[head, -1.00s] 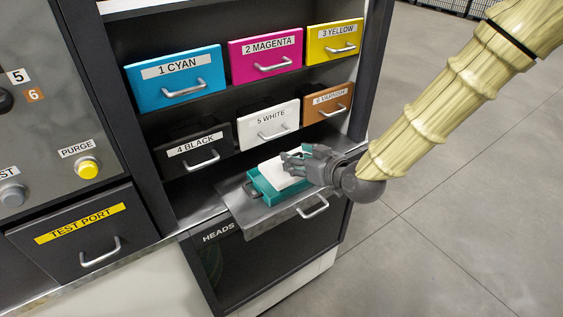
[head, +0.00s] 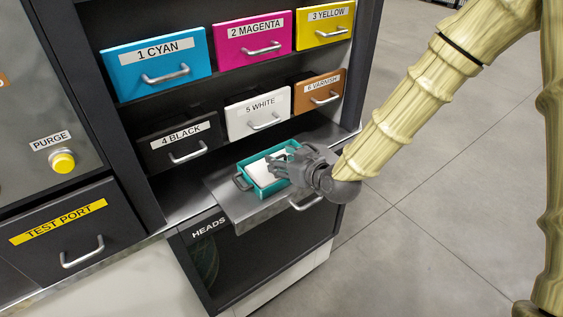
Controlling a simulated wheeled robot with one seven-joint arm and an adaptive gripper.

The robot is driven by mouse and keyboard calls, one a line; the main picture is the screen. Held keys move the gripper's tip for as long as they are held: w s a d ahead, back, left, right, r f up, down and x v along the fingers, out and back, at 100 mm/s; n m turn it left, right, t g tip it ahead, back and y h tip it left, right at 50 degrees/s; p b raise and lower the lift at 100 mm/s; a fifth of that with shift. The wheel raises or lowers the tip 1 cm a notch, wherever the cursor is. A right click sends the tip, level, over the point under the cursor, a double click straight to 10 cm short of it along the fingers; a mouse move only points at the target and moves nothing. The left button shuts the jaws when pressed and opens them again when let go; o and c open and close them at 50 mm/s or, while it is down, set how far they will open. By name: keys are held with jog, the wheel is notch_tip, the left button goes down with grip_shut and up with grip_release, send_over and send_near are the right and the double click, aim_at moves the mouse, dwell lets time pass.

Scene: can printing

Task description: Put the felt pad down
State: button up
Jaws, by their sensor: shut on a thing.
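The white felt pad (head: 259,174) lies flat at the teal tray (head: 243,167), inside or just over its rim; I cannot tell whether it touches the tray floor. My gripper (head: 274,168) comes from the right and is shut on the pad's right part, hiding that side of pad and tray. The tray, with a dark handle on its left end, sits on a pulled-out grey metal shelf (head: 225,203).
Above are the cyan (head: 157,63), magenta (head: 254,37), yellow (head: 325,22), black (head: 180,141), white (head: 258,114) and varnish (head: 318,93) drawers. The test port drawer (head: 75,235) is at left. An open heads bay (head: 265,255) is below. Floor at right is clear.

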jog(key=shift+a+f, duration=0.1)
jog(key=o, duration=1.1)
jog(key=shift+c, duration=0.2)
jog(key=shift+r, duration=0.2)
jog(key=shift+s, duration=0.15)
jog(key=b+v, duration=0.3)
jog(key=v, duration=0.5)
jog(key=shift+s+d+r, duration=0.15)
jog(key=shift+s+d, duration=0.1)
jog(key=shift+d, duration=0.05)
jog(key=shift+p+v, duration=1.5)
jog(key=shift+p, duration=0.2)
